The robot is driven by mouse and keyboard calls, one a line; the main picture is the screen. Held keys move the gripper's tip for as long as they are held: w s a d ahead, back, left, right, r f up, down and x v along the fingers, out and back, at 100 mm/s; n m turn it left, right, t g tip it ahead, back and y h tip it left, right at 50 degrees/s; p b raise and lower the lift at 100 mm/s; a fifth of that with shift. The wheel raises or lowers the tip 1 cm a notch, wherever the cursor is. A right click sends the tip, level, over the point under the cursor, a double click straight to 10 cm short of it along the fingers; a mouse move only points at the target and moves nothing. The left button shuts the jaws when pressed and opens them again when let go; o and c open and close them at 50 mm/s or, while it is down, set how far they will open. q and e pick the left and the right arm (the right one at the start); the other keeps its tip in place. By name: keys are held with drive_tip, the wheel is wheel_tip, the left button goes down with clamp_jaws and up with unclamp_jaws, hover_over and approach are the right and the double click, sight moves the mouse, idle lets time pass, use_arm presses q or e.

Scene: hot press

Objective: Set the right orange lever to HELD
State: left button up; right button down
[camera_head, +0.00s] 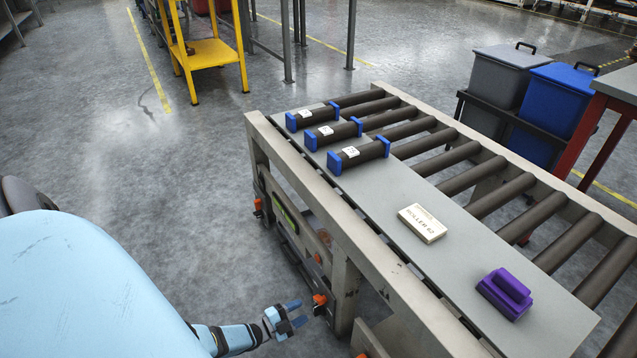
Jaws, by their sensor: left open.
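An orange lever (320,300) sits low on the side of the roller conveyor frame. Another orange lever (258,206) is farther left along the same side. A small orange piece (361,356) shows at the bottom edge, partly cut off. Their position markings are too small to read. My left gripper (300,313) is open and empty, just left of the nearer lever, its fingers pointing toward it. In the picture a small gap seems to separate the fingertips from the lever; contact is hard to tell. My right gripper is out of view.
A conveyor leg (345,290) stands right of the nearer lever.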

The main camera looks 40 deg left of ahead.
sight(317, 303)
use_arm(q)
drive_tip(key=b+x, duration=0.1)
drive_tip(key=x, duration=0.6)
drive_tip(key=shift+w+f, duration=0.1)
drive_tip(key=c, duration=0.8)
